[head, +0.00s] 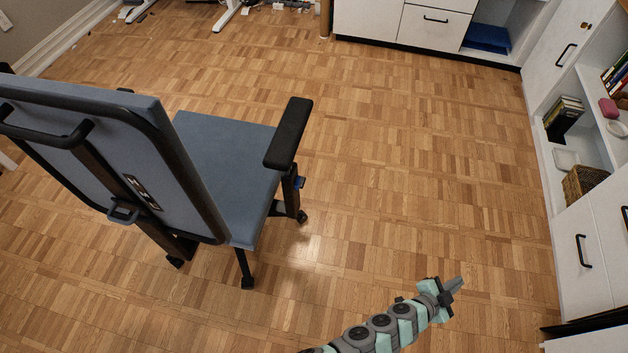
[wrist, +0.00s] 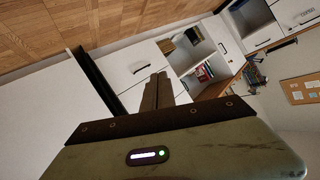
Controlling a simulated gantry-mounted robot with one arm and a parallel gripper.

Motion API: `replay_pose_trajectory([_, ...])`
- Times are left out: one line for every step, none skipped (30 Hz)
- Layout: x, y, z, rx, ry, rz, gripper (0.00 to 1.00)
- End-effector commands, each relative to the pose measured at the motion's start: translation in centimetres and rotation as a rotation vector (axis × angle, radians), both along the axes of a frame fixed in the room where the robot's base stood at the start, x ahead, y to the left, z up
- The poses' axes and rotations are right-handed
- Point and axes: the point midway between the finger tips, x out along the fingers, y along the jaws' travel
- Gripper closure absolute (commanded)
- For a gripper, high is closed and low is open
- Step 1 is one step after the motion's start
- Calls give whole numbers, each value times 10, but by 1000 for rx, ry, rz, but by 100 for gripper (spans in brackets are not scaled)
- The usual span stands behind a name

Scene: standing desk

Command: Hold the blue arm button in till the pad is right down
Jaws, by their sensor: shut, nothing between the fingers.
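The blue arm button (head: 299,182) is a small blue piece on the post under the chair's armrest in the head view. The black arm pad (head: 289,133) tops that post and stands well above the blue-grey seat (head: 225,165). My gripper (head: 455,284) is at the lower right of the head view, over bare floor, well apart from the chair. Its fingers are shut and empty. In the wrist view the closed fingers (wrist: 157,92) point toward white cabinets; neither the button nor the pad shows there.
The chair's tilted backrest (head: 110,150) fills the left. White cabinets and shelves with books (head: 564,118) and a wicker basket (head: 583,182) line the right side. Drawers (head: 435,20) stand at the back. Parquet floor between chair and cabinets is clear.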

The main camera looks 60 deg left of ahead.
Motion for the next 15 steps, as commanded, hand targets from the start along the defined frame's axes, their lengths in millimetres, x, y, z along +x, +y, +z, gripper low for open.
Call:
replay_pose_trajectory([1, 21, -6, 36, 49, 53, 100])
replay_pose_trajectory([0, 35, -10, 58, 78, 89, 100])
replay_pose_trajectory([-2, 54, -15, 86, 118, 141, 100])
replay_pose_trajectory([-3, 68, -17, 108, 142, 177, 100])
replay_pose_trajectory([-6, 83, -19, 127, 169, 219, 100])
replay_pose_trajectory([-10, 103, -20, 156, 201, 274, 100])
replay_pose_trajectory([-14, 117, -19, 175, 222, 315, 100])
replay_pose_trajectory([-18, 132, -19, 197, 244, 359, 100])
replay_pose_trajectory([-25, 151, -17, 224, 270, 415, 100])
replay_pose_trajectory([-30, 164, -15, 242, 288, 459, 100])
replay_pose_trajectory([-36, 178, -12, 262, 305, 504, 100])
replay_pose_trajectory([-44, 196, -7, 286, 324, 563, 100])
replay_pose_trajectory([-50, 210, -2, 305, 338, 612, 100])
replay_pose_trajectory([-56, 222, 4, 323, 348, 655, 100])
replay_pose_trajectory([-65, 238, 12, 344, 363, 719, 100])
